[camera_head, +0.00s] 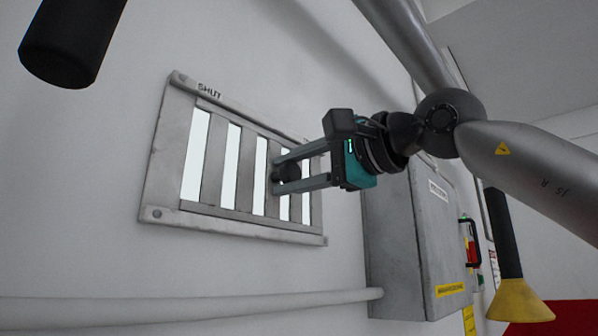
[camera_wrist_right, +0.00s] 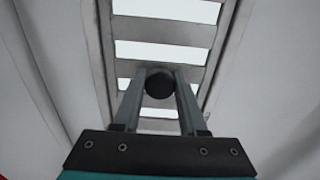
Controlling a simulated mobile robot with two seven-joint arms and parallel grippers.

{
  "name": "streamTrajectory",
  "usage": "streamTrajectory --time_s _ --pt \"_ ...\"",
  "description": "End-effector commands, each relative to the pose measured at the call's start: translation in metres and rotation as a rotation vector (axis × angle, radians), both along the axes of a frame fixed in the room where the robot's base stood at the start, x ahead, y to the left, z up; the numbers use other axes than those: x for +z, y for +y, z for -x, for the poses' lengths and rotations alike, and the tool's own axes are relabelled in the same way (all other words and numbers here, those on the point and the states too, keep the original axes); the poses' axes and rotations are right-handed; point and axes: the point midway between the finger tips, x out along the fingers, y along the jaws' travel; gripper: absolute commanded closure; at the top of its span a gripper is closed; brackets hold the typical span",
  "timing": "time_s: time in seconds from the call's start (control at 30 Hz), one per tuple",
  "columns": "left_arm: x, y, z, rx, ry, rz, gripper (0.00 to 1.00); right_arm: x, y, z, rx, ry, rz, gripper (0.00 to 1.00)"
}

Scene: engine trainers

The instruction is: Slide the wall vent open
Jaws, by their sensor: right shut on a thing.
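The wall vent (camera_head: 150,190) is a grey metal frame with upright slats and bright gaps between them, set in the white wall. The word SHUT is printed at its upper left. My right gripper (camera_head: 277,177) is at the right half of the vent, its two fingers on either side of a dark round knob (camera_head: 290,172), shut on it. In the right wrist view the knob (camera_wrist_right: 159,84) sits between the fingertips, with bright slots (camera_wrist_right: 165,52) beyond it. The vent's upper right corner is hidden behind my gripper. My left gripper is not in view.
A grey electrical box (camera_head: 405,245) with a red switch (camera_head: 471,245) stands on the wall just right of the vent. A pale pipe (camera_head: 190,307) runs along the wall below. A black cylinder (camera_head: 70,40) shows at the upper left and a black and yellow object (camera_head: 519,300) at the lower right.

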Motion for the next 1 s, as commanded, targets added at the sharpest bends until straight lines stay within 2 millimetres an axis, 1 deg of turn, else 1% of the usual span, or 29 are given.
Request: streamTrajectory --time_s 0.03,0.1,0.13,0.37,0.4,0.63,0.73,0.87,1.0 --pt "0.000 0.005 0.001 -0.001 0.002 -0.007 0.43 0.001 -0.005 -0.004 -0.012 -0.002 -0.004 1.00" --pt "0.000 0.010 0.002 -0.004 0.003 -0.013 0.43 0.001 -0.005 -0.004 -0.013 -0.002 -0.004 1.00" --pt "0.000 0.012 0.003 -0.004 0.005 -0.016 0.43 0.001 -0.005 -0.004 -0.013 -0.002 -0.004 0.56" --pt "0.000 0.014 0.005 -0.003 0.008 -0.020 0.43 0.001 -0.004 -0.003 -0.009 -0.001 -0.003 0.30" --pt "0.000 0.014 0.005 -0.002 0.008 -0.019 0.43 0.001 -0.003 -0.002 -0.008 -0.001 -0.003 0.29" --pt "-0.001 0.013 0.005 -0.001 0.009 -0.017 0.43 0.000 -0.003 -0.001 -0.006 0.000 -0.002 0.29" --pt "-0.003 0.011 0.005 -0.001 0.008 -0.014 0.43 0.000 -0.008 0.002 -0.006 -0.001 -0.003 0.29" --pt "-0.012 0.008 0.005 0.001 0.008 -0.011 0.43 -0.001 -0.024 0.013 -0.008 -0.002 -0.003 0.29" --pt "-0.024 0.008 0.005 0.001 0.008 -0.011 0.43 -0.002 -0.051 0.033 -0.008 -0.003 -0.004 0.29"
